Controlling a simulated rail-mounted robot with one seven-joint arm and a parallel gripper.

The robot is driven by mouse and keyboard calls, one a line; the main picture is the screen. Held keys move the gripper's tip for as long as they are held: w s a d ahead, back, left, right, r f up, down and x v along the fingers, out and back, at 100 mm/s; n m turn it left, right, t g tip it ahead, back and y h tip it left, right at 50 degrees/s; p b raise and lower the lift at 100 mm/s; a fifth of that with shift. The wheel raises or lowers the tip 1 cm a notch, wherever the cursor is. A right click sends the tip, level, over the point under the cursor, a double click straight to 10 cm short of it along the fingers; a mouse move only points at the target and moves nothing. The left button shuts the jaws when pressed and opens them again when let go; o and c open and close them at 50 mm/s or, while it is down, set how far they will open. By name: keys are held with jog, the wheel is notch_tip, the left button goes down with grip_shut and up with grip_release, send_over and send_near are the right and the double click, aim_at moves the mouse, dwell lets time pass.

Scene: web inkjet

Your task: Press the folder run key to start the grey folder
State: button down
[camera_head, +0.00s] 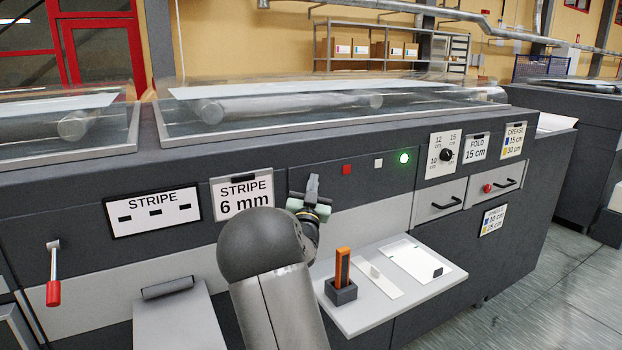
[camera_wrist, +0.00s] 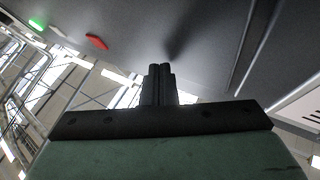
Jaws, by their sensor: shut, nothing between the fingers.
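The dark grey machine (camera_head: 360,195) fills the middle of the head view. Its front carries a red square key (camera_head: 347,169), a white square key (camera_head: 378,163) and a lit round green lamp (camera_head: 404,157) in a row. No label on either key is readable. My gripper (camera_head: 312,184) is shut and empty, left of the red key and in front of the panel. In the wrist view the closed fingers (camera_wrist: 160,76) point towards the dark panel, apart from the red key (camera_wrist: 96,42) and the green lamp (camera_wrist: 36,24).
A dial (camera_head: 446,155) and a "FOLD 15 cm" card (camera_head: 475,149) are right of the lamp. A "STRIPE 6 mm" card (camera_head: 242,195) hangs left of my gripper. Below, a shelf (camera_head: 357,318) juts out, holding an orange tool (camera_head: 342,266). A red-handled lever (camera_head: 53,290) is far left.

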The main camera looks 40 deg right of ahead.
jog(key=shift+s+a+b, duration=0.15)
jog(key=shift+s+b, duration=0.65)
jog(key=s+b, duration=0.2)
jog(key=s, duration=0.1)
jog(key=s+b, duration=0.1)
jog(key=s, duration=0.1)
jog(key=shift+a, duration=0.3)
dwell(0.6)
